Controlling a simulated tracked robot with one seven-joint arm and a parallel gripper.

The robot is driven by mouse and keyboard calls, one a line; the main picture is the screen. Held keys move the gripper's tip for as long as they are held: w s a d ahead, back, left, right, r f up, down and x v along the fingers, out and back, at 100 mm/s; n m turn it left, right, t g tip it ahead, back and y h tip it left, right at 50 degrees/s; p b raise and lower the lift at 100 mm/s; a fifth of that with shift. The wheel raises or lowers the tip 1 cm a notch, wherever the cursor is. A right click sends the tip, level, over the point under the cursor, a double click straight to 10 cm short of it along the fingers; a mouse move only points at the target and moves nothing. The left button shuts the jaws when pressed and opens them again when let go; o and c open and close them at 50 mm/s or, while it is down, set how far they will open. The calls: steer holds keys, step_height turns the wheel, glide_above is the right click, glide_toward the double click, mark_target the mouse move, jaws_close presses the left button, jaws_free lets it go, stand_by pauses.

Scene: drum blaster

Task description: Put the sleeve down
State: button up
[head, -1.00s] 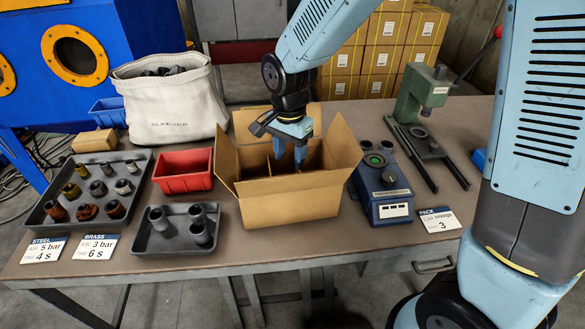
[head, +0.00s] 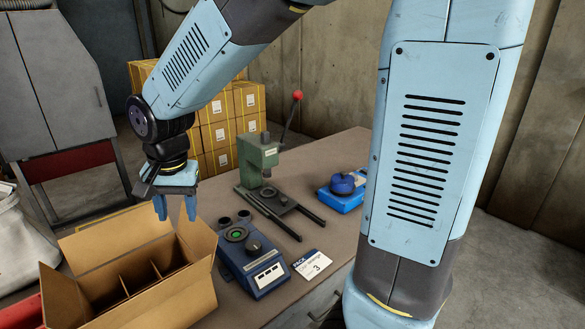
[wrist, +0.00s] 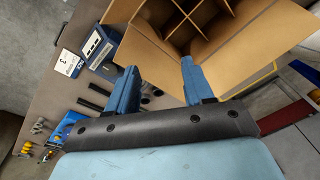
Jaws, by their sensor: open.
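My gripper (head: 176,207) is open and empty, with its two blue fingers pointing down above the far edge of the open cardboard carton (head: 165,310). In the wrist view, bare space shows between the fingers (wrist: 158,72), and the carton (wrist: 225,52) with its brown dividers lies beyond them. The compartments that show look empty; the rest of the inside is hidden by flaps and walls. No sleeve can be made out in either current view.
A blue device with a green button (head: 255,262) stands right of the carton, beside a PACK card (head: 312,264). A green press (head: 262,165) with a red-knobbed lever and a blue item (head: 342,188) stand farther back. Stacked yellow cartons (head: 222,125) are behind the table.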

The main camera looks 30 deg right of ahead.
steer(key=s+d+r+n+t, duration=0.2)
steer(key=s+d+r, duration=0.3)
steer(key=d, duration=0.5)
steer(key=s+d+r+n+t, duration=0.2)
steer(key=s+d+r, duration=0.3)
steer(key=d, duration=0.5)
steer(key=shift+s+d+h, duration=0.3)
steer(key=shift+s+d, duration=0.1)
steer(key=shift+s, duration=0.65)
steer(key=shift+r, duration=0.1)
steer(key=shift+c, duration=0.3)
steer(key=shift+c, duration=0.6)
steer(key=shift+a, duration=0.1)
